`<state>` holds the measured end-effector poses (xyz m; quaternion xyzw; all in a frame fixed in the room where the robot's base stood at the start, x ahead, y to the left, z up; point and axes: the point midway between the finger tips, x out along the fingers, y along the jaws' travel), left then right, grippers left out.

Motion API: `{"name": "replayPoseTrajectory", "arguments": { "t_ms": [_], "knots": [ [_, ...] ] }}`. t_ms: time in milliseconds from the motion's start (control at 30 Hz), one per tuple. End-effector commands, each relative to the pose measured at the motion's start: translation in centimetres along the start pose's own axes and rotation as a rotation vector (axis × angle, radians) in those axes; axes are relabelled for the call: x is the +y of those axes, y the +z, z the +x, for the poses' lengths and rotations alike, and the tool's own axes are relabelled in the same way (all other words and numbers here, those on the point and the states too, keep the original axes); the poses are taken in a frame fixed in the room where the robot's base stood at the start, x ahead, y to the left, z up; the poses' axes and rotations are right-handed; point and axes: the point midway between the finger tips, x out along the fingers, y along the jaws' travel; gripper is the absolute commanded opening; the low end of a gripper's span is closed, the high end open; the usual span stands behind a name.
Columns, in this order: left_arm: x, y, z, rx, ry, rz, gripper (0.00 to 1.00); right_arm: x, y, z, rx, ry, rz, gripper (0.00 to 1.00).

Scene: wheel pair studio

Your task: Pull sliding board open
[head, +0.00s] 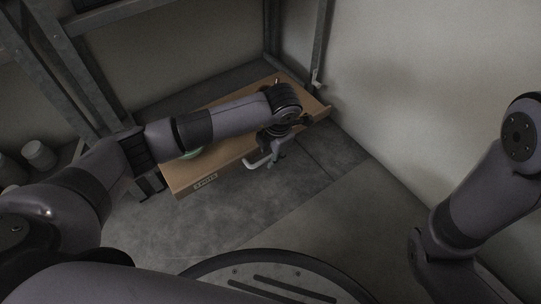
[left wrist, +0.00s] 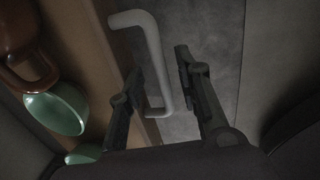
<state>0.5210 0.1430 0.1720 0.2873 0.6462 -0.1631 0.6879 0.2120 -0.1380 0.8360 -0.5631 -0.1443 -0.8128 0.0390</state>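The sliding board (head: 222,156) is a brown wooden panel sticking out from a metal rack in the head view. It also fills the left side of the left wrist view (left wrist: 84,50). A pale bar handle (head: 257,162) sits on its front edge. In the left wrist view the handle (left wrist: 151,48) lies between the two fingers of my left gripper (left wrist: 160,80), with a visible gap to the right finger. The left finger overlaps the handle's near side, and I cannot tell whether it touches. My left gripper is open. My right gripper is out of view.
A green bowl (left wrist: 58,108) and a brown vessel (left wrist: 24,42) are on the board. A metal rack post (head: 72,70) stands at left, and a pale wall (head: 400,80) at right. The grey floor (head: 230,215) before the board is clear.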

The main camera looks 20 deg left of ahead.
Motion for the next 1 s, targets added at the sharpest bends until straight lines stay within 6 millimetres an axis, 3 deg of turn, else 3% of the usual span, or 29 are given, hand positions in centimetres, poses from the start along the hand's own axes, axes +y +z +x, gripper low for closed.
{"name": "replayPoseTrajectory", "arguments": {
  "t_ms": [267,733,1000],
  "knots": [
    [-0.01,0.01,0.06,0.0,-0.001,0.0,0.31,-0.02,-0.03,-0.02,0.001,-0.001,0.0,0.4],
    [-0.02,0.01,0.06,0.0,-0.001,0.0,0.0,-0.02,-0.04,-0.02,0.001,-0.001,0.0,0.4],
    [-0.01,0.01,0.06,0.0,-0.001,0.0,0.0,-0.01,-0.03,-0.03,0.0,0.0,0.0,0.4]
  ]
}}
